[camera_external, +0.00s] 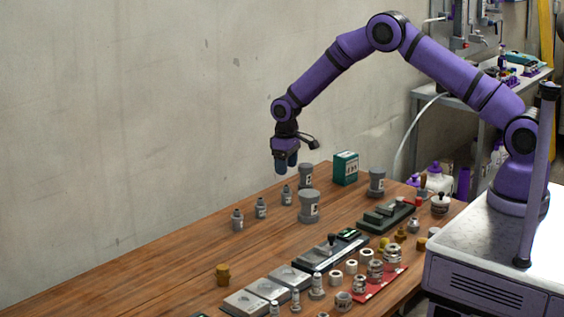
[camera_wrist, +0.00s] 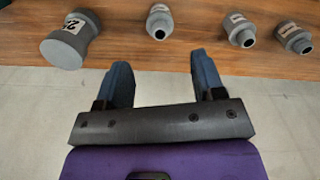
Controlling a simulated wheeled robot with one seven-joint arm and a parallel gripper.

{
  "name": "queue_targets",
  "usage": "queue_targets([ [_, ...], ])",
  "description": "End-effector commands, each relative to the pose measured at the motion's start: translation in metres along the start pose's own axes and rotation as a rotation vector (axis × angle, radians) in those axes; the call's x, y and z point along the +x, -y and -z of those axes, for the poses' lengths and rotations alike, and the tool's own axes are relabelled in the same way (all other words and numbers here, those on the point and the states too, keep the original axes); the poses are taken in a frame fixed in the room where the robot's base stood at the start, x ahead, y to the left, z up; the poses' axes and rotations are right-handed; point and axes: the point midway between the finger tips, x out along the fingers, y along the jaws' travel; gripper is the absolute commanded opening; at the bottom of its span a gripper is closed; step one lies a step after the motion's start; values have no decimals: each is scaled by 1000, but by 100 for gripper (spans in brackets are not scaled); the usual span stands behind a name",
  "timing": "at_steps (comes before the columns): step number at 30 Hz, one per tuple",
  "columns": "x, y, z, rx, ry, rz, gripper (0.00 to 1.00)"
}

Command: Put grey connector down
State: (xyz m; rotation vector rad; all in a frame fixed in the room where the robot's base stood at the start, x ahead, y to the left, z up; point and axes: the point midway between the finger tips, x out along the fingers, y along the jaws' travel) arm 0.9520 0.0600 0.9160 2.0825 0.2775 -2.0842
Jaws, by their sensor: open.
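My gripper (camera_external: 286,166) is open and empty, raised above the back edge of the wooden table. Its two blue fingers (camera_wrist: 161,68) are spread in the wrist view. Small grey connectors stand in a row near the back edge: one (camera_external: 287,196) nearest my gripper, one (camera_external: 261,208) in the middle and one (camera_external: 238,221) farther left. In the wrist view, a small grey connector (camera_wrist: 158,24) stands ahead of the gap between the fingers, apart from them. Two more (camera_wrist: 238,32) (camera_wrist: 293,38) stand to its right. I cannot tell which one the task means.
Larger grey connectors stand nearby (camera_external: 309,208) (camera_external: 306,175), one also at the wrist view's left (camera_wrist: 68,45). A green box (camera_external: 345,168) stands at the back. Trays and several fittings fill the front right. The left part of the table (camera_external: 130,270) is mostly clear.

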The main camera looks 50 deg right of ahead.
Motion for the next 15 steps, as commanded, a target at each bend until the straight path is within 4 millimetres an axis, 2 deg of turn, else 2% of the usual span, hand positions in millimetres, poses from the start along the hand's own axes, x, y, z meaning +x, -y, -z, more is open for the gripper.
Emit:
queue_targets([
  [4, -18, 0, 0, 0, -1, 0, 62],
  [15, -32, -1, -1, 2, -4, -1, 62],
])
